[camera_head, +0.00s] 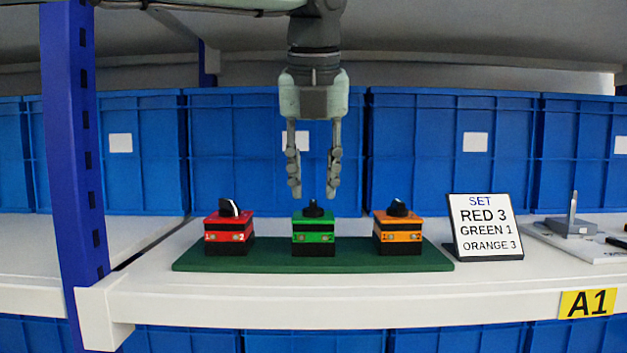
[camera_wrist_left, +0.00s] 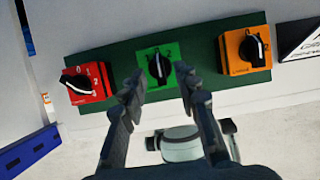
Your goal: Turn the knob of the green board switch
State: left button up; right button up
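The green switch (camera_head: 313,234) stands in the middle of a dark green board (camera_head: 275,262) on the shelf. Its black knob (camera_head: 313,209) is on top and also shows in the left wrist view (camera_wrist_left: 159,67), its white mark roughly in line with the gripper. My left gripper (camera_head: 314,194) points down just above this knob, open and empty, with a finger on either side of it and a gap to each. In the wrist view the left gripper (camera_wrist_left: 158,90) also shows spread fingers. The right gripper is not in view.
A red switch (camera_head: 229,236) stands left and an orange switch (camera_head: 398,236) right on the board. A sign (camera_head: 484,228) reads "SET RED 3, GREEN 1, ORANGE 3". Blue crates (camera_head: 240,150) line the back; a blue post (camera_head: 72,150) stands left.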

pick_arm(q)
jog(key=shift+x, duration=0.8)
jog(key=shift+a, duration=0.1)
jog(key=shift+c, duration=0.6)
grip_shut()
